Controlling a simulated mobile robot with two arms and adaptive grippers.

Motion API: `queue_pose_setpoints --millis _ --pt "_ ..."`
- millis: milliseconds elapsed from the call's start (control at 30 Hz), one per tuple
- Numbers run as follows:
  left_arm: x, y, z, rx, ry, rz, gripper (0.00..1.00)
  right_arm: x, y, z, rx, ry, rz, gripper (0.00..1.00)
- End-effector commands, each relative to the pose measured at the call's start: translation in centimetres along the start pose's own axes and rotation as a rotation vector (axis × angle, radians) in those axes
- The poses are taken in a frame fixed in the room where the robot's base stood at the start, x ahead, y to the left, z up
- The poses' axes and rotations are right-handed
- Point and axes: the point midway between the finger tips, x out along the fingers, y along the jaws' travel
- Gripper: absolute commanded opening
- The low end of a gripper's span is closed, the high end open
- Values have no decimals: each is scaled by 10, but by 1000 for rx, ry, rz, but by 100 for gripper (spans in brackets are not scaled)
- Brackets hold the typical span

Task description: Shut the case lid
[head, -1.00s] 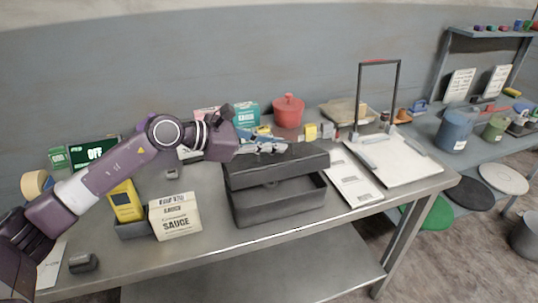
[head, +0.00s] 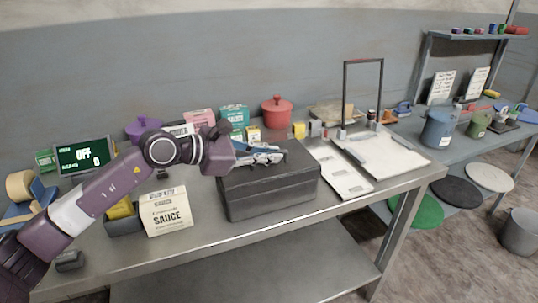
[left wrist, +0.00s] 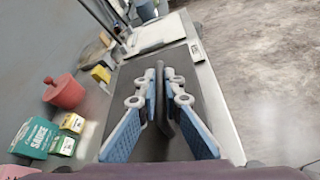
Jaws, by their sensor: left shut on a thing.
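The dark grey case (head: 272,200) stands on the steel table, left of the white boards. Its lid (head: 302,162) is down on the base, and no open gap shows along the front. My left gripper (head: 272,156) is over the top of the lid. In the left wrist view, my left gripper (left wrist: 162,85) has its blue-and-grey fingers shut on a dark upright handle (left wrist: 160,120) on the lid. The lid's flat top also shows there. My right gripper is not in view.
A cream sauce box (head: 166,212) stands close to the case's left. A red pot (head: 277,113) and small boxes stand behind. A white panel (head: 341,175) lies just right of the case. A white board with a tall black frame (head: 382,98) is farther right.

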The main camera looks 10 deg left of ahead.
Motion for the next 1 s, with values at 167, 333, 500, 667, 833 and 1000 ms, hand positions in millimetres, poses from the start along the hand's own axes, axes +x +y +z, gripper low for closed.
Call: queue_pose_setpoints --millis 167,333,500,667,833,1000 --pt "1 -3 -4 -2 7 -6 0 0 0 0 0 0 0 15" --pt "1 -3 -4 -2 6 -6 15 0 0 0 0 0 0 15" --pt "1 -2 -2 -1 4 -4 15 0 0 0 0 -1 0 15" --pt "-8 0 -3 -1 4 -2 15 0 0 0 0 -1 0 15" --pt "-37 0 -4 0 7 -1 15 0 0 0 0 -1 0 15" --pt "-72 0 -4 -1 8 -1 15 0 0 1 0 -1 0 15"
